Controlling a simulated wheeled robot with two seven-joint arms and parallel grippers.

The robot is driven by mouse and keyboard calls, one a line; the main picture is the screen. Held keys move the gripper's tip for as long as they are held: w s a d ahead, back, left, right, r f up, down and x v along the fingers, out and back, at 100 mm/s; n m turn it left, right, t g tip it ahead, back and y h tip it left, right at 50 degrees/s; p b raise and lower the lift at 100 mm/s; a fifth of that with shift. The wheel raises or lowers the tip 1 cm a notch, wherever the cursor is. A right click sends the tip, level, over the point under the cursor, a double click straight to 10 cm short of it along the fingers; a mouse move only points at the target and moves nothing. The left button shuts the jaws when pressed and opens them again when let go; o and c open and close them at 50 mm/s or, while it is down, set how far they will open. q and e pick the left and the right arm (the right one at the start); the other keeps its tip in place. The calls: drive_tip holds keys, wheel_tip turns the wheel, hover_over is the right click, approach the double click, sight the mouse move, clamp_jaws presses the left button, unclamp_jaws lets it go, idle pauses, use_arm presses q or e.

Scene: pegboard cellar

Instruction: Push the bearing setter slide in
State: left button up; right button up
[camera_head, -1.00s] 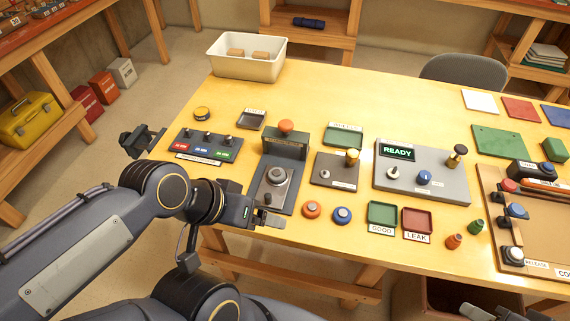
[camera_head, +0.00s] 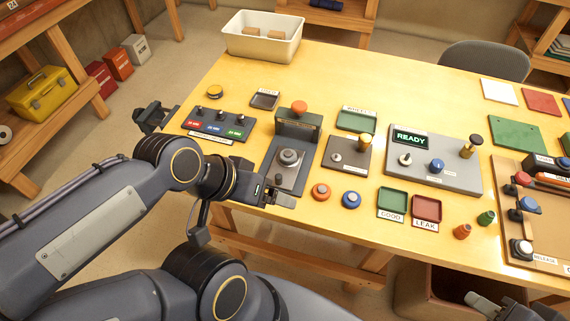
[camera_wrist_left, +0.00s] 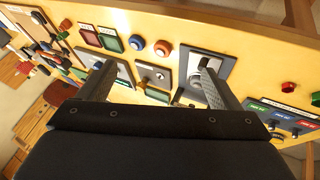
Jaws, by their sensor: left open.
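The bearing setter appears to be the dark unit (camera_head: 298,124) with an orange knob near the table's front left. A grey slide plate with a round silver piece (camera_head: 289,157) lies in front of its upright housing. In the left wrist view, the setter (camera_wrist_left: 208,68) is partly covered by the right-hand finger. My left gripper (camera_head: 279,196) is just in front of the setter; in its wrist view (camera_wrist_left: 155,85) the fingers are wide apart with nothing between them. My right gripper (camera_head: 508,307) is low at the bottom right, partly cut off. Its finger gap is unclear.
A three-switch panel (camera_head: 218,124) is left of the setter. A brown block with a yellow knob (camera_head: 347,155) is to its right. Orange (camera_head: 320,192) and blue (camera_head: 351,199) round pieces sit near the front edge. The READY unit (camera_head: 430,160) stands further right.

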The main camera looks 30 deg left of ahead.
use_arm(q)
drive_tip(key=shift+c, duration=1)
drive_tip(key=shift+w+a+f, duration=0.15)
drive_tip(key=shift+w, duration=0.05)
drive_tip(key=shift+c, duration=1.1)
drive_tip(key=w+a+f+g+b, duration=0.1)
drive_tip(key=w+a+m+g+y+b, duration=0.1)
drive_tip(key=w, duration=0.1)
drive_tip(key=w+f+m+g+b, duration=0.1)
drive_tip(key=w+b, duration=0.1)
drive_tip(key=shift+w+a+f+y, duration=0.25)
drive_tip(key=shift+a+f+y, duration=0.05)
drive_tip(key=shift+a+f, duration=0.1)
drive_tip(key=c, duration=0.6)
drive_tip(key=m+g+y+b, duration=0.2)
drive_tip(key=g+b, duration=0.1)
hover_over(278, 176)
wheel_tip(278, 176, down, 4)
drive_tip(key=shift+f, duration=0.25)
wheel_tip(278, 176, down, 8)
drive_tip(key=shift+r+b, duration=0.25)
drive_tip(key=shift+b, duration=0.05)
clamp_jaws()
